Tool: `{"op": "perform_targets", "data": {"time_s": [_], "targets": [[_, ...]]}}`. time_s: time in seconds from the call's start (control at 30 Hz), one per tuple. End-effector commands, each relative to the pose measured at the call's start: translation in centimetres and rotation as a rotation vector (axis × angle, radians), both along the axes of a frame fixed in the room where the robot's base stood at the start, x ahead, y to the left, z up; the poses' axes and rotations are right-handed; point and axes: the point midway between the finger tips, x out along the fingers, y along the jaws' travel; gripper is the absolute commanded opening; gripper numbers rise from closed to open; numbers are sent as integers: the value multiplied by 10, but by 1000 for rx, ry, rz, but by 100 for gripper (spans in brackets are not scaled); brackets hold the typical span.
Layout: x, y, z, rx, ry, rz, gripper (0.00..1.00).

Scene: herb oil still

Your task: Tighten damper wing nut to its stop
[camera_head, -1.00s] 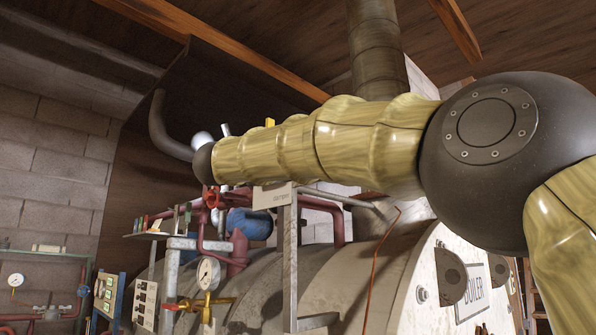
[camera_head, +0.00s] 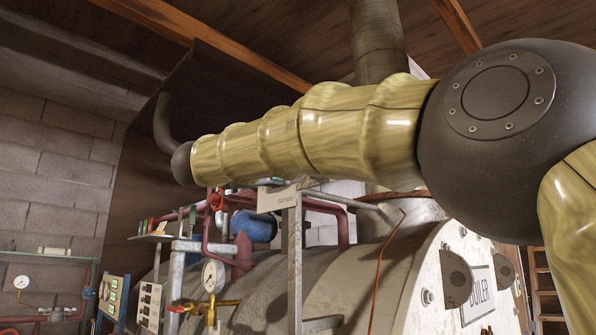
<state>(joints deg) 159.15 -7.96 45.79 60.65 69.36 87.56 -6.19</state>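I cannot make out the damper wing nut in the head view. A grey flue pipe (camera_head: 378,42) rises behind my arm to the ceiling, and my arm hides part of it. My arm crosses the picture from the right to a dark joint at the left. My gripper is not visible; it may be hidden behind the arm, so I cannot tell whether it is open or shut.
A big pale boiler (camera_head: 410,292) with a "BOILER" plate (camera_head: 480,292) fills the lower right. A pressure gauge (camera_head: 213,275), brass valve (camera_head: 212,306), blue tank (camera_head: 254,226), red pipes (camera_head: 240,255) and a grey metal frame (camera_head: 293,260) stand below my arm.

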Motion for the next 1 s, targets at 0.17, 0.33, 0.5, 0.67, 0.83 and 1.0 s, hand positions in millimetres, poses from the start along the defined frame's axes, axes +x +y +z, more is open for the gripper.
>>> {"op": "perform_targets", "data": {"time_s": [0.17,0.33,0.5,0.67,0.83,1.0], "targets": [[-23,23,-6,-2,-1,2,37],[-39,40,-11,0,-1,2,37],[-48,48,-13,-1,-1,1,37],[-50,50,-14,-1,-1,0,37],[-50,50,-14,0,-1,0,37],[-50,50,-14,0,-1,1,37]]}}
